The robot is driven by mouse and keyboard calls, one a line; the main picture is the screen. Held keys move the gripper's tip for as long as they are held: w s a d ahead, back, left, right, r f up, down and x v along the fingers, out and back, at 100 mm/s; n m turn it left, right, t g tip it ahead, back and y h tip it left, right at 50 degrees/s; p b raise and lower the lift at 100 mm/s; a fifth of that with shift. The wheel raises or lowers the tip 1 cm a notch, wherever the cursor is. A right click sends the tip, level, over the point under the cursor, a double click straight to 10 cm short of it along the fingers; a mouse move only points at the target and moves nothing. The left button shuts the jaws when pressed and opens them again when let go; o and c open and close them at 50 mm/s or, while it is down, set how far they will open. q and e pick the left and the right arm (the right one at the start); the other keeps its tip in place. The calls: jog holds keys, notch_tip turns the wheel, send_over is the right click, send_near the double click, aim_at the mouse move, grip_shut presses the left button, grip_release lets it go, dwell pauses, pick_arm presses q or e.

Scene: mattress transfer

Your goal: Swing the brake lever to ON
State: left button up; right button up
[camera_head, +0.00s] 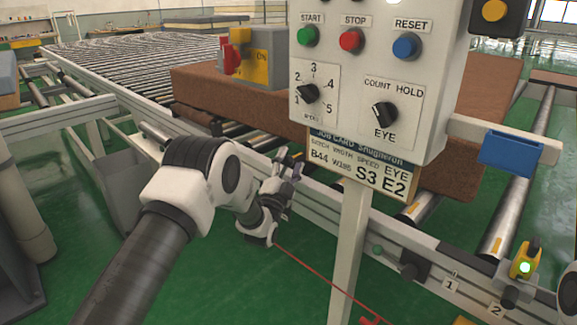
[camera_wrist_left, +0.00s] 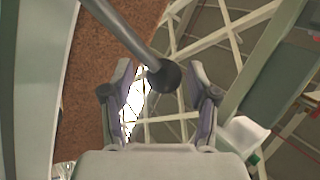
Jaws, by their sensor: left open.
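In the left wrist view a grey rod (camera_wrist_left: 125,28) ends in a dark ball knob (camera_wrist_left: 165,78), which looks like a lever. The knob appears between the two spread fingers of my left gripper (camera_wrist_left: 160,92); I see no grip on it, and its depth is unclear. In the head view my left gripper (camera_head: 286,168) is beside the conveyor's near rail, left of the panel post; the rod cannot be made out there. A red handle (camera_head: 238,36) on a grey box has a yellow plate (camera_head: 255,68) marked ON. My right gripper is not seen.
A control panel (camera_head: 360,130) on a post (camera_head: 350,235) stands just right of my left gripper. A brown mattress (camera_head: 192,90) lies on the roller conveyor (camera_head: 150,60) behind. A red cord (camera_head: 315,274) runs low along the rail. Green floor (camera_head: 205,290) is clear below.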

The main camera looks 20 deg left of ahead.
pick_arm(q)
jog(key=v, duration=1.2)
jog(key=shift+w, duration=0.1)
jog(key=s+d+f+n+g, duration=0.2)
jog(key=s+f+g, duration=0.5)
jog(key=f, duration=0.6)
jog(key=s+d+f+n+g, duration=0.1)
jog(key=s+f+g, duration=0.3)
jog(key=s+f, duration=0.65)
jog(key=s+f+n+g, duration=0.3)
jog(key=s+f+g, duration=0.35)
jog(key=s, duration=0.35)
jog(key=s+f+n+g, duration=0.2)
jog(key=s+n+g, duration=0.3)
jog(key=s, duration=0.8)
notch_tip(320, 180, up, 18)
jog(key=p, duration=1.8)
jog(key=shift+s+d+n, duration=0.25)
jog(key=shift+d+n, duration=0.05)
jog(key=shift+d, duration=0.05)
